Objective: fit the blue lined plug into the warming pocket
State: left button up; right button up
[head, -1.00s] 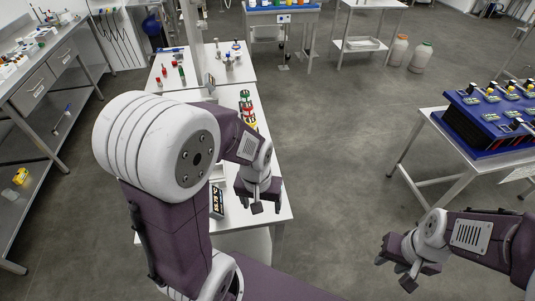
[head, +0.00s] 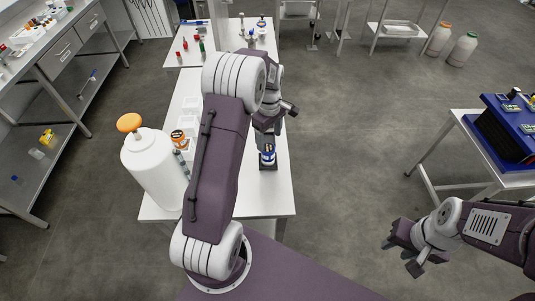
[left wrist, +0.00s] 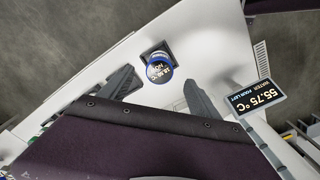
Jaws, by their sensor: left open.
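A blue-banded white cylinder (head: 268,155), seemingly the blue lined plug, stands upright at a dark square block (head: 268,166) on the white table. In the left wrist view the cylinder (left wrist: 160,68) shows a blue rim and a small lit readout on top; the dark square (left wrist: 147,52) lies under it. I cannot tell whether this block is the warming pocket, or whether the cylinder sits in it or on it. My left gripper (head: 271,122) is above the cylinder, open, its fingers (left wrist: 159,78) apart on either side in the wrist view. My right gripper (head: 401,257) is over the floor, away from the table.
A white tank with an orange cap (head: 150,168) stands at the table's left. A blue rack (head: 512,140) stands right.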

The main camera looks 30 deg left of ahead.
aim_at(269, 148)
pick_arm(q)
jog(key=shift+s+d+f, duration=0.1)
jog(key=shift+s+f, duration=0.05)
jog(key=shift+f, duration=0.45)
jog(key=shift+s+d+f, duration=0.1)
jog(key=shift+f, duration=0.45)
jog(key=shift+w+f+p, duration=0.25)
jog(key=shift+f+p, duration=0.05)
jog(key=shift+f, duration=0.2)
jog(key=f, duration=0.1)
jog(key=f+p, duration=0.1)
jog(key=f, duration=0.2)
jog(key=shift+s+a+p, duration=0.1)
jog(key=shift+a+p, duration=0.15)
jog(key=shift+p, duration=0.05)
jog(key=shift+f, duration=0.5)
jog(key=shift+c, duration=0.9)
grip_shut()
